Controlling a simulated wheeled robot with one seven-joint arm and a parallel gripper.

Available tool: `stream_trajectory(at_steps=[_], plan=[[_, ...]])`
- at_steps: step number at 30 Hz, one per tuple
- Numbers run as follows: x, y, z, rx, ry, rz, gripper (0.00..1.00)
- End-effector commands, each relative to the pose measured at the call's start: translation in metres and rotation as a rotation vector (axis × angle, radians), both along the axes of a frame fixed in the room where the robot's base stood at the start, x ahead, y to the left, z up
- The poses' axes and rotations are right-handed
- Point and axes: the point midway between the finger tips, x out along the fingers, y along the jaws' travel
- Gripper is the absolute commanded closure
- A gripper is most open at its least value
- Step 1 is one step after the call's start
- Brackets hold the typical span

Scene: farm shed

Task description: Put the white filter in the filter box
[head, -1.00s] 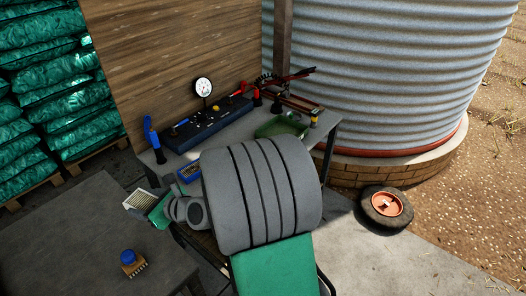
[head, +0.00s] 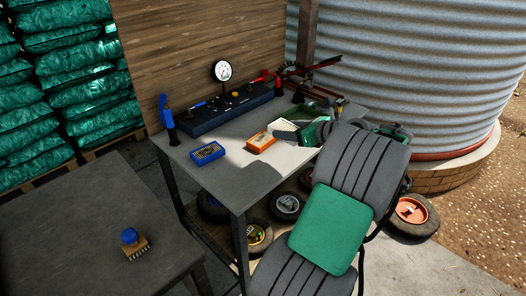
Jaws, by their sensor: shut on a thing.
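The white filter (head: 284,125), a pale flat piece, is in my gripper (head: 298,129), which is shut on it. My gripper is over the right part of the grey workbench (head: 232,178), with the filter just above or at the bench top; I cannot tell if it touches. A green open container (head: 318,111), perhaps the filter box, lies behind my gripper and is partly hidden by it and my arm. An orange box-like piece (head: 261,141) with a pale top lies just left of the filter.
A blue box (head: 208,153) lies at the bench's front left. A dark blue manifold (head: 228,109) with a gauge (head: 222,71) and levers runs along the back. A blue-topped brush (head: 131,243) stands on the dark table (head: 95,215). Wheels lie under the bench.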

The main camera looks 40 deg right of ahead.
Motion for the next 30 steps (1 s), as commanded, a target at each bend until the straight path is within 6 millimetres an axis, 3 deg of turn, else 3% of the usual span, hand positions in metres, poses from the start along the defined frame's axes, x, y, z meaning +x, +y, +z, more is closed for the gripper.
stream_trajectory(at_steps=[6, 12, 19, 24, 30], plan=[[0.042, 0.052, -0.031, 0.002, -0.001, 0.007, 0.82], [0.066, 0.081, -0.071, 0.002, 0.000, 0.004, 0.82], [0.079, 0.096, -0.094, 0.001, 0.000, 0.003, 0.82], [0.078, 0.095, -0.123, 0.001, 0.000, 0.001, 0.82], [0.078, 0.094, -0.122, 0.000, 0.000, 0.000, 0.82]])
